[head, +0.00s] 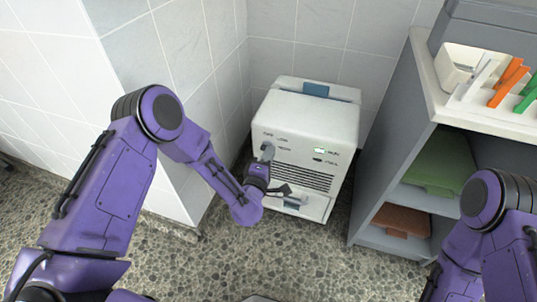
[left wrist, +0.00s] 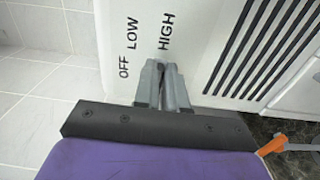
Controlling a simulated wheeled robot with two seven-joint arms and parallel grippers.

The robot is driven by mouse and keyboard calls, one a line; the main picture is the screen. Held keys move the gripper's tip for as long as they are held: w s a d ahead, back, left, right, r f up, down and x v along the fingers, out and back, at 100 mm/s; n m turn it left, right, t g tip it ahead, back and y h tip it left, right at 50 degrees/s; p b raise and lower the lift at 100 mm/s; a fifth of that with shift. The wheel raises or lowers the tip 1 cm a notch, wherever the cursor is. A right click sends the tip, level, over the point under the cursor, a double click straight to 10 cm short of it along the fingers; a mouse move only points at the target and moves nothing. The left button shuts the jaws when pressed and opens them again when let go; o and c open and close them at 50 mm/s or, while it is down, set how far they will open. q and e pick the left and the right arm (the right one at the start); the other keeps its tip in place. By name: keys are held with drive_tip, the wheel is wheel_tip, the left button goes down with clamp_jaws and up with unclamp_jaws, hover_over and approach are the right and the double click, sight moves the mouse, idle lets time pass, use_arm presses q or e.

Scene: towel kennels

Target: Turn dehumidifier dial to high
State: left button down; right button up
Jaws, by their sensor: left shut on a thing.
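The white dehumidifier (head: 312,115) stands on the floor in the corner, its front panel facing me. Its grey dial (head: 267,150) is at the upper left of that panel. In the left wrist view the panel carries the printed words OFF, LOW and HIGH, just beyond my fingers. My left gripper (head: 264,166) is at the dial; in the left wrist view its grey fingers (left wrist: 163,88) are shut on it, close to the panel. The fingers hide most of the dial, so I cannot tell which word it points to. My right gripper is out of view; only its purple arm shows.
A grey shelf unit (head: 388,150) stands close to the right of the dehumidifier, with a green towel (head: 436,160) and a brown towel (head: 402,220) inside. A tiled wall corner (head: 165,120) is close on the left. Pebbled floor (head: 240,262) in front is clear.

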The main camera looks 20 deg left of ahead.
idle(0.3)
use_arm(q)
drive_tip(key=c, duration=1.2)
unclamp_jaws()
drive_tip(key=s+p, duration=0.2)
drive_tip(key=s, duration=0.8)
drive_tip(key=shift+s+a, duration=0.2)
drive_tip(key=shift+s, duration=0.1)
